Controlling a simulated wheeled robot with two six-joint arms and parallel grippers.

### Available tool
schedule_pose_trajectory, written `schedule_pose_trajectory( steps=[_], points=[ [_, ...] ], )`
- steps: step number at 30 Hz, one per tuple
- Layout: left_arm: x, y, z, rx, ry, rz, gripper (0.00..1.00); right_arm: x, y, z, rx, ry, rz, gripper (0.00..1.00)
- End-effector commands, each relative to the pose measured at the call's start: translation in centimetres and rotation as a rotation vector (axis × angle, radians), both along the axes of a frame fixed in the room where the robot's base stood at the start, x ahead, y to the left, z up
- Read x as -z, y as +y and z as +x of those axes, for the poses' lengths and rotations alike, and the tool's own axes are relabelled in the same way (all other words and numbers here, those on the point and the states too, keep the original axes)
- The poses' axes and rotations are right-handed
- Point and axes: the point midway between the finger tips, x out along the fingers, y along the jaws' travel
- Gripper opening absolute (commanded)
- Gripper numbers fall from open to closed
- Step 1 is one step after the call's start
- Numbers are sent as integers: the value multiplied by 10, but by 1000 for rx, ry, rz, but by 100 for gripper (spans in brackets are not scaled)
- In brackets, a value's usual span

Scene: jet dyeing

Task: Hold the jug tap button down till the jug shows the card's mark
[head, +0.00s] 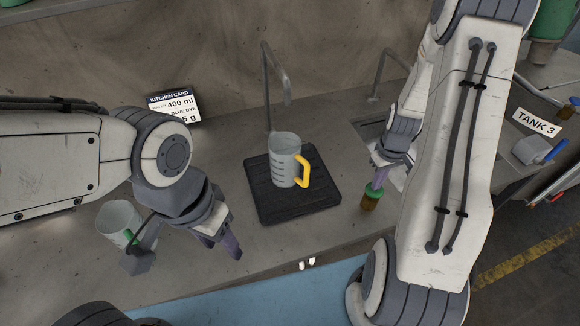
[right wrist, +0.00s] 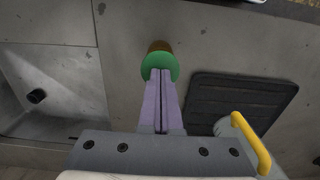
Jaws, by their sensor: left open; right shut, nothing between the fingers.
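The clear measuring jug (head: 286,160) with a yellow handle stands upright on a black mat (head: 310,206), below a thin bent tap (head: 277,78). Its water level is too small to read. The handle (right wrist: 250,142) also shows in the right wrist view. The green-topped button (head: 373,191) has a brown base and stands right of the mat. My right gripper (head: 379,172) is shut and empty, its fingertips (right wrist: 160,73) at the green top (right wrist: 160,62); whether they press it I cannot tell. My left gripper (head: 222,246) is open and empty, left of the mat.
The kitchen card (head: 175,104) reads 400 ml, blue dye and 5 g. A second cup (head: 118,221) with a green handle stands at the left, partly behind my left arm. A sink (right wrist: 45,80) lies beside the button. The counter's front edge is close.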

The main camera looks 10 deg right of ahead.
Motion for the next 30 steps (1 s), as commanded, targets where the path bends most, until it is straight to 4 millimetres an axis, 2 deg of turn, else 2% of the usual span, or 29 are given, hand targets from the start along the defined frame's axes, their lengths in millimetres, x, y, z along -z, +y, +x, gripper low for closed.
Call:
schedule_pose_trajectory(
  steps=[17, 30],
  points=[
    [12, 0, 0, 0, 0, 0, 50, 16, 0, 0, 0, 1, 1, 0],
    [11, 0, 0, 0, 0, 0, 50, 16, 0, -1, 0, 2, 1, 0]
  ],
)
